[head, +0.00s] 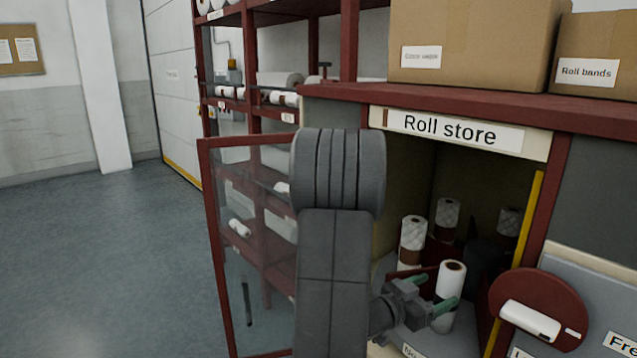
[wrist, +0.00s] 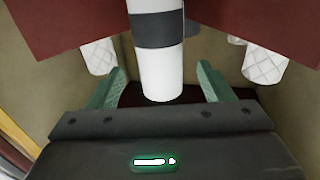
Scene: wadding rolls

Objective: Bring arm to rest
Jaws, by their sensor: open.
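My gripper (head: 430,295) is open inside the front of the cabinet labelled Roll store (head: 442,128). Its green fingers stand either side of a white roll (head: 450,284) with a brown core end, which appears upright. In the wrist view, my gripper (wrist: 162,88) has a white roll (wrist: 158,70) with a dark band between its fingers, with gaps on both sides. My grey arm hides part of the cabinet's left side in the head view.
The glass door (head: 243,260) with a red frame stands open left of my arm. Quilted rolls (head: 413,233) stand deeper in the cabinet. A round red plate (head: 540,310) with a white handle is at right. Cardboard boxes (head: 470,60) sit on top. Open floor (head: 100,260) lies left.

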